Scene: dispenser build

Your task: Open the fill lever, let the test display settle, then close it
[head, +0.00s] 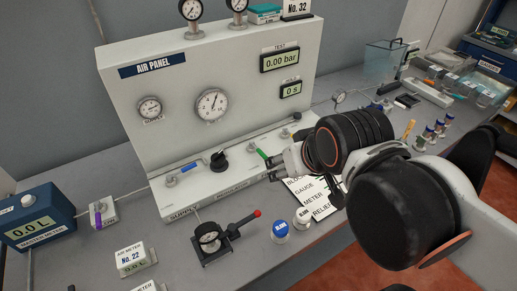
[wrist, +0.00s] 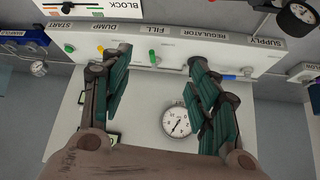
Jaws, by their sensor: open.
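The green fill lever (head: 264,157) sits on the air panel's (head: 128,93) lower ledge, slanting up and left from its valve in the head view. In the wrist view the fill lever (wrist: 153,58) shows end-on under the FILL label, between my fingers. My gripper (head: 279,166) is open and empty, its fingertips close to the lever; whether they touch it I cannot tell. In the wrist view my gripper (wrist: 159,64) has a finger on each side of the lever. The test display (head: 280,58) reads 0.00 bar.
The black regulator knob (head: 219,161) and blue supply lever (head: 188,167) are left of the fill lever. A dial gauge (head: 212,104) is above. The hold display (head: 291,90) reads 0 s.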

